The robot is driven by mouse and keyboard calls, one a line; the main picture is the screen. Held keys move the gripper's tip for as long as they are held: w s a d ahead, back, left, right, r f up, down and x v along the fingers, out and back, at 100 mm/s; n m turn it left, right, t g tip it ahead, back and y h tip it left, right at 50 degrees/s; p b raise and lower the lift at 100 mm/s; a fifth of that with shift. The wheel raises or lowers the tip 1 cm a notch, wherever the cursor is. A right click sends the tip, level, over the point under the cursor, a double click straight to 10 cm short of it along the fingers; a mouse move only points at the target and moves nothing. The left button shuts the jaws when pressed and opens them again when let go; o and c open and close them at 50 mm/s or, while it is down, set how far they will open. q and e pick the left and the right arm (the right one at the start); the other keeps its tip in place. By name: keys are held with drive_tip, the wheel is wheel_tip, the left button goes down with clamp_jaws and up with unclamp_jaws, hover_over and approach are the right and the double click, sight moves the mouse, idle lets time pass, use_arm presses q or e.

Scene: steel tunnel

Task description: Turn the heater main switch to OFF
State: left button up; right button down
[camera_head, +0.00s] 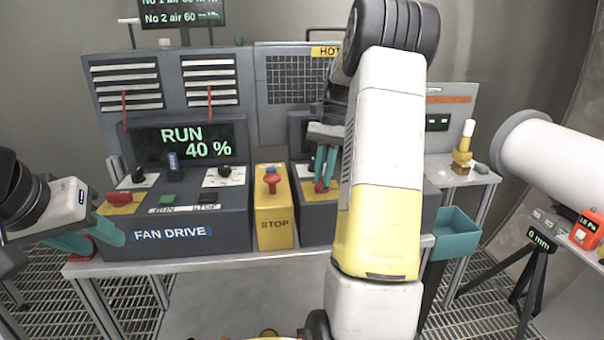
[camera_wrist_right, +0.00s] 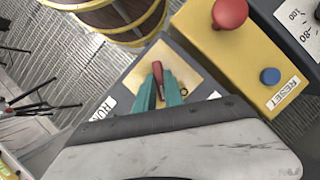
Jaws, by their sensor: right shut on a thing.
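The heater switch is a red handle on a yellow plate (camera_wrist_right: 189,62), on the panel right of the yellow STOP box. My right gripper (camera_wrist_right: 158,78) has its teal fingers shut on the red switch handle (camera_wrist_right: 158,58) in the right wrist view. In the head view, the right gripper (camera_head: 325,170) reaches down to the red handle (camera_head: 321,188), and my arm hides much of that panel. My left gripper (camera_head: 90,240) is at the far left, in front of the fan drive box (camera_head: 178,236), with its teal fingers apart and empty.
The yellow STOP box (camera_head: 273,225) with a red button stands close left of the right gripper. A second red switch (camera_head: 119,199) is on the fan drive box. A teal bin (camera_head: 455,236) hangs at the bench's right. A white cylinder (camera_head: 545,150) is further right.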

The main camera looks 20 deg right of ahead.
drive_tip(key=n+h, duration=0.1)
drive_tip(key=n, duration=0.2)
drive_tip(key=n+g+h, duration=0.1)
drive_tip(key=n, duration=0.2)
drive_tip(key=shift+w+a+n, duration=0.15)
drive_tip(key=shift+w+n, duration=0.05)
drive_tip(key=shift+n, duration=0.2)
idle(0.4)
drive_tip(key=c, duration=1.4)
unclamp_jaws()
drive_tip(key=shift+c, duration=0.2)
drive_tip(key=a+v, duration=0.1)
drive_tip(key=v, duration=0.6)
drive_tip(key=shift+w+d+r, duration=0.2)
drive_tip(key=shift+d+r, duration=0.2)
drive_tip(key=shift+d, duration=0.05)
